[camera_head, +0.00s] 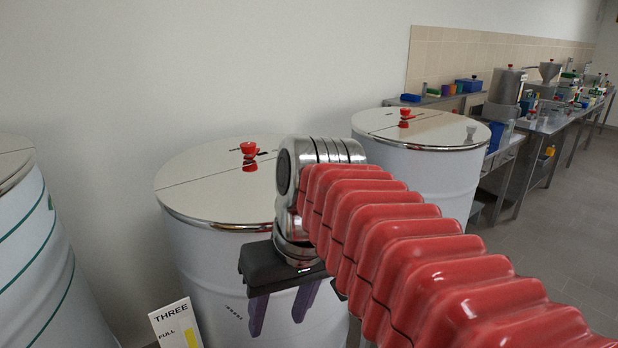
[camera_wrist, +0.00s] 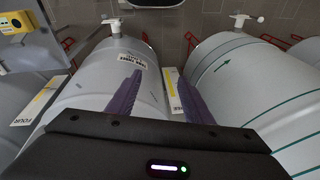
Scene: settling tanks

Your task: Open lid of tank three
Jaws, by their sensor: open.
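Tank three (camera_head: 205,270) is a white cylinder behind my gripper, with a sign reading THREE (camera_head: 175,324) at its lower left. Its lid (camera_head: 200,180) is shiny metal, lies flat and shut, and has a seam across it. A red knob (camera_head: 249,152) stands on the lid, left of my wrist. My gripper (camera_head: 280,312) is open and empty, with purple fingers pointing down in front of the tank's wall, below the rim. My arm hides the lid's right part. In the wrist view my fingers (camera_wrist: 159,78) show over tank three's side (camera_wrist: 85,95); the lid is not seen there.
Another lidded tank (camera_head: 430,180) with a red knob stands to the right. A tank with green stripes (camera_head: 40,270) stands to the left. Benches with lab gear (camera_head: 545,125) line the back right. A plain wall is behind, and grey floor (camera_head: 570,220) is free at right.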

